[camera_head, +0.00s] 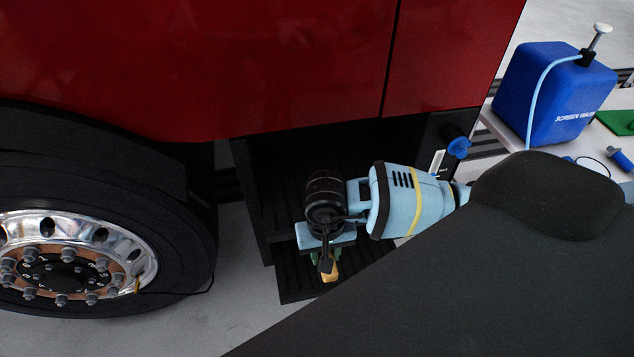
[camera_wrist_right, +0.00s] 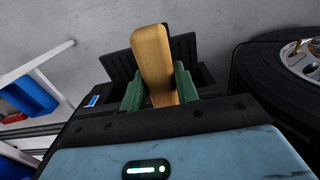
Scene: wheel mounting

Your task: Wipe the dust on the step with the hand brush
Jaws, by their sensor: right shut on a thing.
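The black ribbed step (camera_head: 293,284) sits under the red truck body, right of the wheel. My right gripper (camera_head: 325,259) comes in from the right and is over the step. Its green fingers are shut on the hand brush, whose yellowish end (camera_head: 331,272) shows below them. In the right wrist view the brush's wooden body (camera_wrist_right: 152,55) stands between the two green fingers (camera_wrist_right: 157,88), with dark step panels (camera_wrist_right: 118,66) behind it. The bristles are hidden, so I cannot tell whether they touch the step. No dust can be made out. My left gripper is out of view.
The truck wheel (camera_head: 180,235) stands left of the step, and the red body panel (camera_head: 300,60) hangs low above it. A blue screen-wash container (camera_head: 550,95) stands on a light table at the right. Grey floor (camera_head: 235,320) lies between wheel and step.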

